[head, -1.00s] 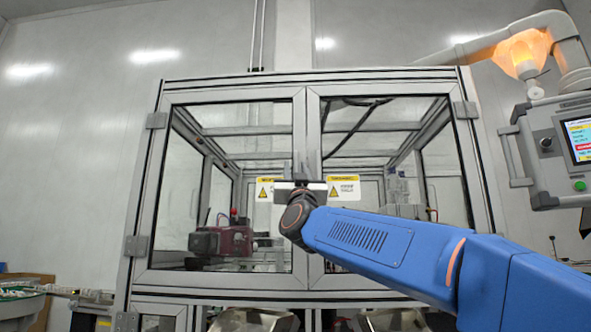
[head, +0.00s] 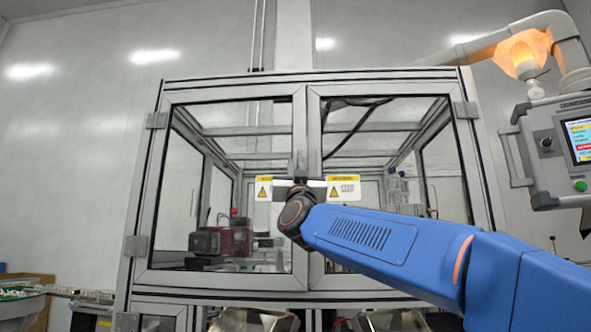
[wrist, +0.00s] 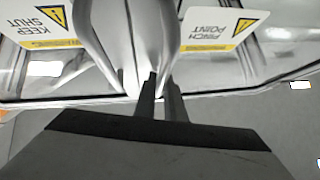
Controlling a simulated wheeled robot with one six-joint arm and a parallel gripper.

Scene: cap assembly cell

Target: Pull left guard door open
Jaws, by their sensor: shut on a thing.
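The left guard door (head: 299,125) is a framed clear panel in the head view. It looks closed, flush beside the right guard door (head: 315,125). My gripper (head: 299,184) is at the middle seam, at the height of two yellow warning labels. In the wrist view my gripper's fingers (wrist: 161,90) are shut on a pale door handle (wrist: 168,40). The part between the fingertips is mostly hidden. From the gripper's place at the seam, it seems to be the left door's handle, but the wrist view alone does not settle this.
A dark red device (head: 221,240) sits inside the cell. The space before the left door looks clear.

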